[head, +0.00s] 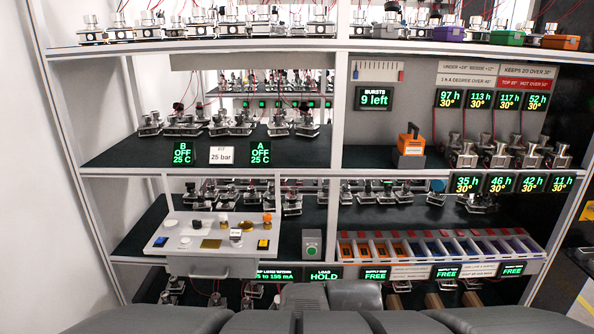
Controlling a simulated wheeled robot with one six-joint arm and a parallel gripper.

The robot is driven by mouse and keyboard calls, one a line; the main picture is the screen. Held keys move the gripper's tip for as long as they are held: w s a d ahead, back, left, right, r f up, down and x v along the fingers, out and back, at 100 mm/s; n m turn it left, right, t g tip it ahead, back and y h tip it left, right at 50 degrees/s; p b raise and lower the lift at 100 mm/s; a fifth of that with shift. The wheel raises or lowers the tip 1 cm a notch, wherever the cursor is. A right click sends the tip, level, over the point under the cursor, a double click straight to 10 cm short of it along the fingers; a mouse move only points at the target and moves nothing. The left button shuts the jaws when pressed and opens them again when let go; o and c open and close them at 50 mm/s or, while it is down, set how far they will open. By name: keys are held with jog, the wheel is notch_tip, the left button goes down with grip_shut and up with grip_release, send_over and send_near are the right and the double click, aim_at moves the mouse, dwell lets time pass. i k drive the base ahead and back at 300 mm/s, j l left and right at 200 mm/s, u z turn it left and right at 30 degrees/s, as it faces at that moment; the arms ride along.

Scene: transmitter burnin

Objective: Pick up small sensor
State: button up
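No single item is clearly marked as the small sensor, and the labels are too small to settle it. Silver sensor-like devices with red leads stand in rows on the shelves, such as the group on the middle left shelf (230,122) and the cluster at the right (500,155). My gripper is not in view; only grey parts of my own body show along the bottom edge.
A divided bin row (440,248) with orange, red, blue and purple slots sits at the lower right. Shelf uprights and boards limit access; the dark middle shelf (370,158) has bare room.

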aim_at(236, 233)
jog(key=u, duration=0.6)
jog(key=i+l+z, duration=0.15)
jog(key=i, duration=0.25)
jog(key=i+l+z, duration=0.1)
jog(key=i, duration=0.3)
jog(key=i+l+z, duration=0.15)
jog(key=i, duration=0.3)
